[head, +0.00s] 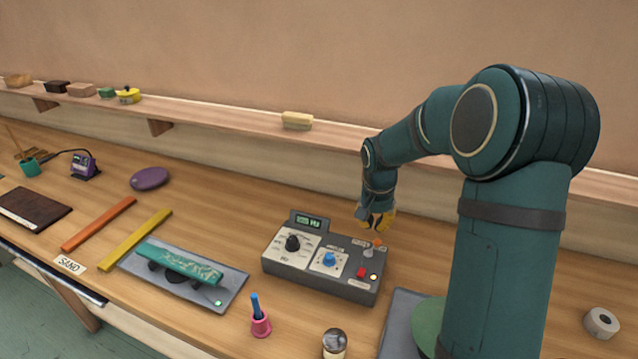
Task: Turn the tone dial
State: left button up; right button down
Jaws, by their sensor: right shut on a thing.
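A grey control box (272,268) stands on the bench. A black dial (292,243) with a scale and an "Hz" mark is on its left panel. A blue knob (329,259) sits on a white panel in the middle. I cannot read which is labelled tone. My right gripper (376,224) is at the box's back right, apart from both dials. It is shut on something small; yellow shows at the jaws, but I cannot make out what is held. My left gripper is out of view.
The box also has a green display (309,222), a red button (362,272) and an orange-topped part (378,243) just below my right gripper. A pink holder (261,325) and a teal bar on a grey tray (232,290) are nearby. A shelf (220,117) runs behind.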

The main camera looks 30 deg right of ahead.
aim_at(292, 245)
jog(key=k, duration=1)
